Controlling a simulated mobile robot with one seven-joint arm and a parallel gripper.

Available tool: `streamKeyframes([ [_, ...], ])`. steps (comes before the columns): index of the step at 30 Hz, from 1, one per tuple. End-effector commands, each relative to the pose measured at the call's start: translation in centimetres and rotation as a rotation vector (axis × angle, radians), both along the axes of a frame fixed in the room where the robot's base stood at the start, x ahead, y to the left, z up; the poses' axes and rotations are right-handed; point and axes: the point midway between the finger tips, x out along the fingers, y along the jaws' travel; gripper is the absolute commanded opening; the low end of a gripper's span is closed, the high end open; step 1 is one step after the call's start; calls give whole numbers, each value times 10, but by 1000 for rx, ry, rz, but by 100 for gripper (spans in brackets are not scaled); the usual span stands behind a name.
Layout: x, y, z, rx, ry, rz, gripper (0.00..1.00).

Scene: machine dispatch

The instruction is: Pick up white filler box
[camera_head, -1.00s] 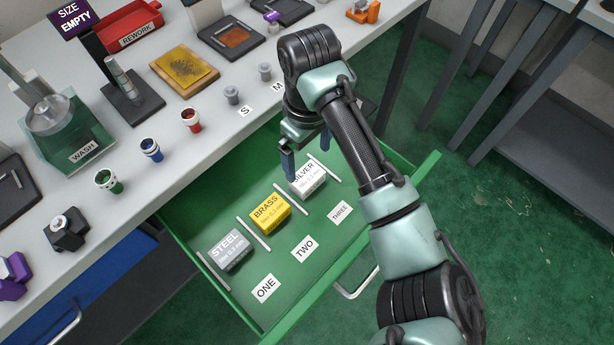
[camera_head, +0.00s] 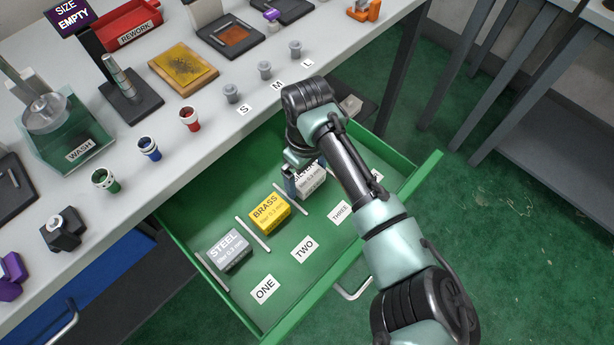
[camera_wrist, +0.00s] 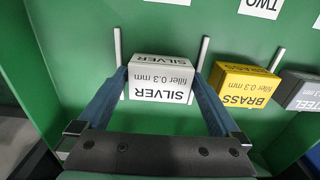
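The white filler box (camera_head: 311,183), labelled SILVER, sits in the far compartment of the open green drawer (camera_head: 283,326), by the label THREE. In the head view my arm hides part of the box.
The yellow BRASS box (camera_head: 268,212) and the grey STEEL box (camera_head: 229,250) stand in the neighbouring compartments. Thin white dividers (camera_head: 253,234) separate them. The grey worktop (camera_head: 205,133) edge runs close above the drawer's back. Drawer floor is clear by the labels.

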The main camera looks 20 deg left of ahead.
Motion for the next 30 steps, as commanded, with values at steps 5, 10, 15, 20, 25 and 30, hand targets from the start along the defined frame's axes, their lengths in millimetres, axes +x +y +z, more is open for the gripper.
streamKeyframes([
  [5, 0, 0, 0, 0, 0, 0, 68],
  [10, 0, 0, 0, 0, 0, 0, 37],
  [15, 0, 0, 1, 1, 0, 0, 31],
  [20, 0, 0, 6, 2, -2, 0, 31],
  [25, 1, 1, 35, 3, -3, 1, 31],
  [30, 1, 1, 70, 2, -3, 1, 31],
])
